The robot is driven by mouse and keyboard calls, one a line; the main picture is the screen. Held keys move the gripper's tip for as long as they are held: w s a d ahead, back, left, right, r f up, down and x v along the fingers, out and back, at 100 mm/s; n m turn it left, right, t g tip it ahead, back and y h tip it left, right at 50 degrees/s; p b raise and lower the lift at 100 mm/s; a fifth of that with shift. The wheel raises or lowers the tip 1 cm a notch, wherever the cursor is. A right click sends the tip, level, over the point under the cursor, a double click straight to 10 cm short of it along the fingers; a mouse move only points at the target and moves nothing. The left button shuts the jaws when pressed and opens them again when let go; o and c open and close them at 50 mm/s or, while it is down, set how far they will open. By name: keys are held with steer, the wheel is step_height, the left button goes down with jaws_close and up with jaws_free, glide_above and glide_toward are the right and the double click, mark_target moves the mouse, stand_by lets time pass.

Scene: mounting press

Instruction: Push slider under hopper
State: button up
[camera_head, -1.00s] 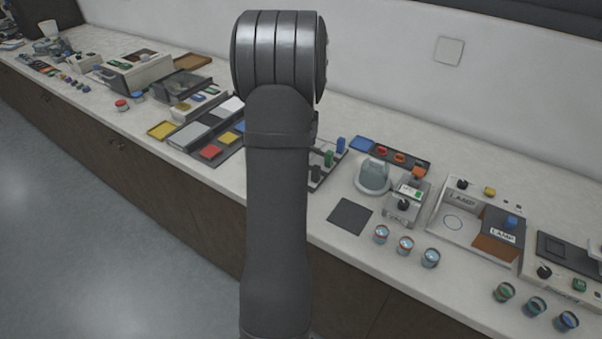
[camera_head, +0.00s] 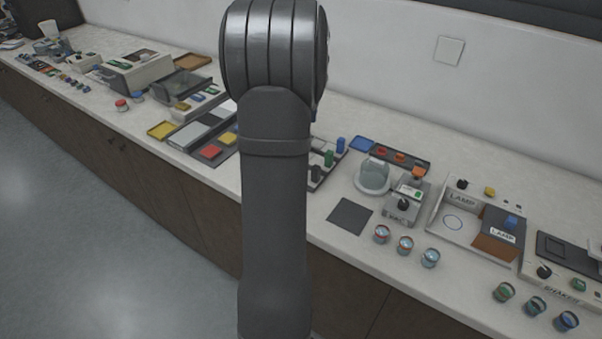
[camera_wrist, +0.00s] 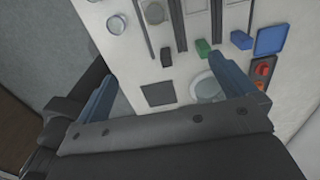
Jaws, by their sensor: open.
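In the wrist view my gripper (camera_wrist: 162,70) is open, with two blue-grey fingers wide apart and nothing between them but counter seen beyond. Beyond the fingertips, long dark rails lead to a black block (camera_wrist: 166,57), a green block (camera_wrist: 203,47) and a blue block (camera_wrist: 241,40). The green block (camera_head: 328,158) and blue block (camera_head: 341,144) also show in the head view, just right of my arm. I cannot tell which part is the slider or which is the hopper. In the head view my arm hides the gripper and part of the counter.
A dark square pad (camera_wrist: 158,94) and a round whitish device (camera_head: 373,177) lie near the blocks. A blue tray (camera_wrist: 271,40) stands beside orange buttons. Several small jars (camera_head: 405,245) stand at the front right. A lamp unit (camera_head: 480,222) is farther right.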

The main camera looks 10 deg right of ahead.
steer(key=shift+r, duration=0.8)
steer(key=shift+w+a+f+g, duration=0.1)
steer(key=shift+w+a+g, duration=0.05)
steer(key=shift+g, duration=0.15)
steer(key=c, duration=0.6)
steer(key=shift+w+a+g+h, duration=0.15)
steer(key=shift+g+h, duration=0.25)
steer(key=shift+h, duration=0.2)
steer(key=c, duration=0.4)
steer(key=shift+w+a+g+h, duration=0.15)
steer(key=shift+g+h, duration=0.35)
steer(key=shift+c, duration=1.4)
steer(key=shift+g+h, duration=0.4)
steer(key=shift+h, duration=0.1)
steer(key=x, duration=1.6)
steer(key=shift+f, duration=0.25)
